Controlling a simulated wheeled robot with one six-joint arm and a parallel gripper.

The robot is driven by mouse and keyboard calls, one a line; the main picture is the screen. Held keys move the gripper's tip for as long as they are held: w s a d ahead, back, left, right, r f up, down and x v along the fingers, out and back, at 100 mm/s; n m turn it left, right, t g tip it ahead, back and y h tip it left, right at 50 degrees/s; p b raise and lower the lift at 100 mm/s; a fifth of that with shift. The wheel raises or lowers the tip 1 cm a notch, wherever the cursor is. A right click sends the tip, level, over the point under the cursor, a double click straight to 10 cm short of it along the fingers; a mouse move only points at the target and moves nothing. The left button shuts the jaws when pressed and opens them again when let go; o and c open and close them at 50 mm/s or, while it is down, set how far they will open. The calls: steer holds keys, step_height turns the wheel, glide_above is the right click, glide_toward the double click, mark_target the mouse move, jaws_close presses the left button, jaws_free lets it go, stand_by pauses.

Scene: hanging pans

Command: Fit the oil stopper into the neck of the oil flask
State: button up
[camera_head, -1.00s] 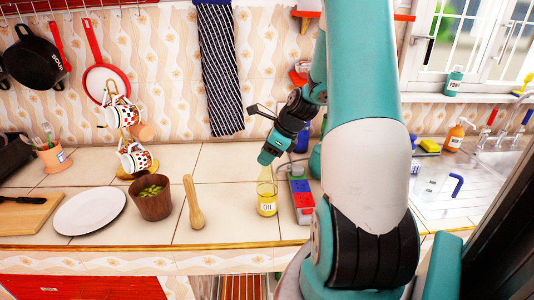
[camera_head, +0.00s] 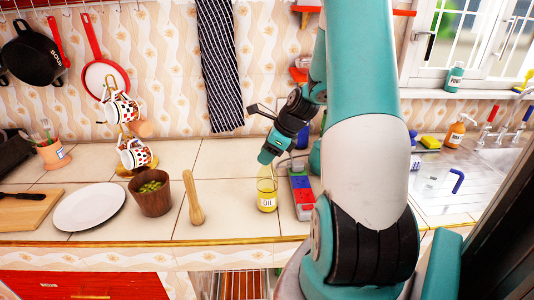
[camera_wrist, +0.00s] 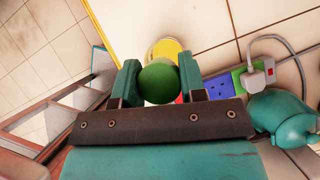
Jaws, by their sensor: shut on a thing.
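The oil flask (camera_head: 267,197) is a clear flask with yellow oil and an OIL label. It stands upright near the front of the counter. My gripper (camera_head: 265,161) points down right above its neck. In the wrist view, my gripper (camera_wrist: 158,82) is shut on the oil stopper (camera_wrist: 158,84), a green ball between the two fingers. The yellow round of the flask (camera_wrist: 166,48) shows just behind the stopper. The stopper's lower end and the flask's mouth are hidden, so I cannot tell whether they touch.
A power strip (camera_head: 302,192) with coloured sockets and a plug lies close to the right of the flask. A wooden pestle (camera_head: 194,198), a brown cup (camera_head: 151,197) and a white plate (camera_head: 88,207) stand to the left. The counter's front edge (camera_head: 190,240) is near.

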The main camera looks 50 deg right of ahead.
steer(key=o, duration=1)
steer(key=p+v, duration=0.2)
steer(key=v, duration=0.5)
steer(key=w+r+p+v, duration=0.1)
steer(key=p+v, duration=0.2)
steer(key=v, duration=0.5)
steer(key=w+a+p+v, duration=0.1)
steer(key=p+v, duration=0.2)
steer(key=v, duration=0.4)
steer(key=shift+r, duration=0.5)
